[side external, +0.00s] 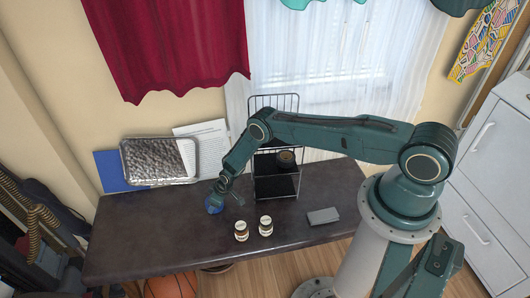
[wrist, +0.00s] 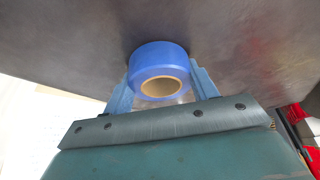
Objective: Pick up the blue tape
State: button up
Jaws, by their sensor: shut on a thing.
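The blue tape (wrist: 158,56) is a roll with a tan cardboard core, seen between the two light-blue fingers in the wrist view. My gripper (wrist: 160,84) is shut on the roll, with a finger at its left side and one at its right. In the side external view the blue tape (side external: 214,205) shows small at my gripper (side external: 217,199), over the left half of the dark table (side external: 150,228). I cannot tell whether the roll still touches the tabletop.
A black wire rack (side external: 275,165) with a dark round item stands right of my gripper. Two small labelled jars (side external: 241,231) (side external: 266,226) and a grey box (side external: 323,215) are near the front.

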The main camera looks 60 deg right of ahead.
jog(key=shift+r, duration=0.15)
notch_tip(320, 180, up, 20)
dwell(0.9)
dwell(0.6)
